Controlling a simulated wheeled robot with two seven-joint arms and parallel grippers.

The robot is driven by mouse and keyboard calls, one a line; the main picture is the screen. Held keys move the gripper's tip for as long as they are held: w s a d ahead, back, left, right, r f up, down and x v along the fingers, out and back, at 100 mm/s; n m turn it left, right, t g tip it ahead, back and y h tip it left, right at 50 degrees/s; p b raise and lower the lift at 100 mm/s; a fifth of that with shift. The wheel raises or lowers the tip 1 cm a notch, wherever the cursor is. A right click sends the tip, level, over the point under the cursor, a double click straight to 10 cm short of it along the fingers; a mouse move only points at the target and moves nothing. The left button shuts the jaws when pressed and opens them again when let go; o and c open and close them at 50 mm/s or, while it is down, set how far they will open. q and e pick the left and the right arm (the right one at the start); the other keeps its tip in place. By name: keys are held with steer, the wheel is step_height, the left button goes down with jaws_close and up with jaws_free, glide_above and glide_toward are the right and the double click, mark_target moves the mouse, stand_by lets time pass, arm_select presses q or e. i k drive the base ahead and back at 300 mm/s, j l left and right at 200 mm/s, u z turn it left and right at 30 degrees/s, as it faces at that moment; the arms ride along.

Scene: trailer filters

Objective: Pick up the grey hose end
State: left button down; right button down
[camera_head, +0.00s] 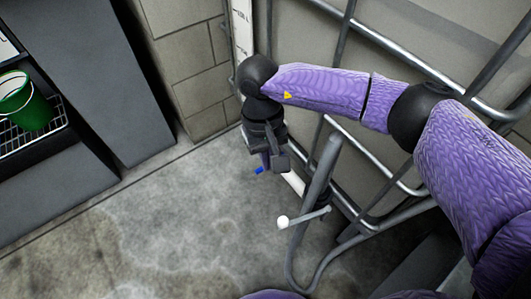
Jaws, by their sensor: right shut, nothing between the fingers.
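My right gripper (270,165) hangs downward at the end of the purple-sleeved arm, near the wall corner. It is shut with nothing held between its fingers. A thick grey tube (321,168) rises at a slant just to the right of it, with a small gap in the picture. I cannot tell for sure whether this tube is the grey hose end. A grey line (290,268) curves round below it near the floor. A short white piece (293,183) shows between the gripper and the tube. My left gripper is out of view.
A rod with a white knob (283,222) sticks out left of the tube. A dark cabinet with a green bucket (27,105) stands at left. The concrete floor (150,235) is clear.

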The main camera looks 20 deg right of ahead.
mark_target(324, 194)
steer(key=k+j, duration=0.15)
steer(key=k, duration=0.35)
steer(key=k+j, duration=0.2)
steer(key=k, duration=0.25)
